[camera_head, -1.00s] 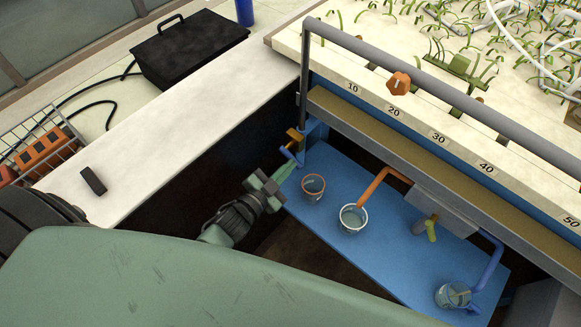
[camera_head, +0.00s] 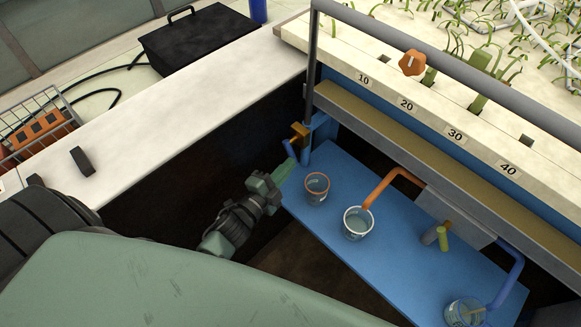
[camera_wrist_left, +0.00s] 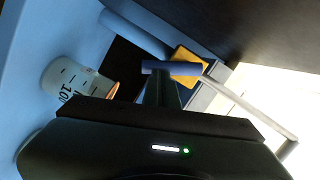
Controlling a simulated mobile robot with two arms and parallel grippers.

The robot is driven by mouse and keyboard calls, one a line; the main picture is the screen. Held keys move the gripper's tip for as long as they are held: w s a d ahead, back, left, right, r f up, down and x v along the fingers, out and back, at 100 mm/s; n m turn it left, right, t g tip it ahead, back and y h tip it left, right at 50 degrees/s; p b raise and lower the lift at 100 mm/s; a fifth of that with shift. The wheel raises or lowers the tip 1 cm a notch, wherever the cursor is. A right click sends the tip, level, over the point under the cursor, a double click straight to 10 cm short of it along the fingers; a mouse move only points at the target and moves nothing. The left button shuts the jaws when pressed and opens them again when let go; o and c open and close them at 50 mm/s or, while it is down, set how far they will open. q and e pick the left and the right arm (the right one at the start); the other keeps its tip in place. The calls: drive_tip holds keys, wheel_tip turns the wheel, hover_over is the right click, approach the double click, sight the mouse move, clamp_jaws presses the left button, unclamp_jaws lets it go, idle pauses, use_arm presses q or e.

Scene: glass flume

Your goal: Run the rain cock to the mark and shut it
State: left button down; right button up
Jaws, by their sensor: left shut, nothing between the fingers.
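A cock at the left end of the blue shelf (camera_head: 390,245) has a blue body (camera_head: 318,135), an orange-yellow block (camera_head: 300,131) and a short blue bar handle (camera_head: 289,148). An orange-rimmed beaker (camera_head: 317,187) stands on the shelf near it. The wrist view shows this beaker's black graduations (camera_wrist_left: 72,82), the yellow block (camera_wrist_left: 190,58) and the blue bar (camera_wrist_left: 172,68). My left gripper (camera_head: 287,171) is shut and empty. Its tips are at or just short of the bar; I cannot tell whether they touch. My right gripper is not in view.
A white-rimmed beaker (camera_head: 357,223) stands under an orange pipe (camera_head: 392,178). Another beaker (camera_head: 464,313) stands under a blue pipe (camera_head: 515,265). A grey rail (camera_head: 450,62) runs above. A white ledge (camera_head: 190,110) lies left.

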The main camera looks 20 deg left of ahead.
use_arm(q)
drive_tip(key=m+b, duration=0.1)
drive_tip(key=a+f+m+b, duration=0.1)
drive_tip(key=m, duration=0.1)
drive_tip(key=shift+w+a+t+b, duration=0.1)
drive_tip(key=shift+w+t+b, duration=0.1)
drive_tip(key=shift+t+b, duration=0.1)
drive_tip(key=shift+a, duration=0.15)
drive_tip(key=shift+f, duration=0.1)
idle(0.4)
